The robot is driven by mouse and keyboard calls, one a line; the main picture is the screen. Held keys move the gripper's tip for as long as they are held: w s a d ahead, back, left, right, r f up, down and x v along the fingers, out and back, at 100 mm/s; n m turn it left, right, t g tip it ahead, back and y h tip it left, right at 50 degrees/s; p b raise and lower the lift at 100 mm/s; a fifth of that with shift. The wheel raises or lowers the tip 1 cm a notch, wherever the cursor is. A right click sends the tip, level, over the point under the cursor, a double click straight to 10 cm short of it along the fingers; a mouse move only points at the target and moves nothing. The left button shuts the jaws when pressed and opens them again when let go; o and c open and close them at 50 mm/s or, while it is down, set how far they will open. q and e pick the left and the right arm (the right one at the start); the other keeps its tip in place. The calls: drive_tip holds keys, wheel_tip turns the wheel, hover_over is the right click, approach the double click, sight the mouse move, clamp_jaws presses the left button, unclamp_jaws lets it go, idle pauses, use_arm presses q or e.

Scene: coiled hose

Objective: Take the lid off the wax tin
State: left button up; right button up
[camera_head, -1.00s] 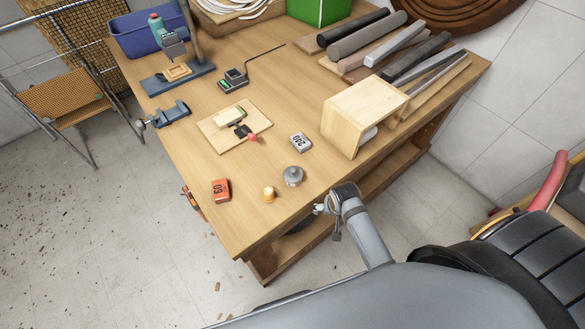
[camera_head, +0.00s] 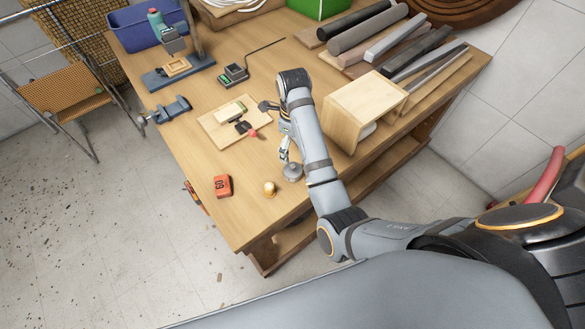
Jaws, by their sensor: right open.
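The wax tin appears to be the small round grey tin (camera_head: 293,174) near the front edge of the workbench, with its lid on top. My right gripper (camera_head: 287,157) is open and points down just above the tin's far side. I cannot tell whether its fingertips touch the lid, as my arm and fingers cover part of it. My left gripper is out of view.
A small brass-coloured piece (camera_head: 270,188) and an orange block (camera_head: 222,186) lie left of the tin. An open wooden box (camera_head: 368,105) stands at right.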

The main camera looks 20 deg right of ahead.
hover_over(293, 167)
drive_tip(key=f, duration=0.3)
drive_tip(key=w+f, duration=0.1)
drive_tip(key=f, duration=0.1)
drive_tip(key=shift+d, duration=0.2)
drive_tip(key=shift+s+f+p, duration=0.1)
drive_tip(key=shift+f+p, duration=0.05)
drive_tip(key=shift+p, duration=0.3)
drive_tip(key=shift+s+a+f+p, duration=0.1)
drive_tip(key=shift+s+f+p, duration=0.05)
drive_tip(key=shift+f+p, duration=0.45)
drive_tip(key=shift+s+a+f+p, duration=0.1)
drive_tip(key=shift+s+f+p, duration=0.05)
drive_tip(key=shift+f+p, duration=0.45)
wheel_tip(293, 167, down, 2)
drive_tip(key=shift+d+f, duration=0.1)
drive_tip(key=shift+f, duration=0.1)
drive_tip(key=shift+w+f, duration=0.1)
drive_tip(key=c, duration=1.2)
drive_tip(key=shift+c, duration=0.8)
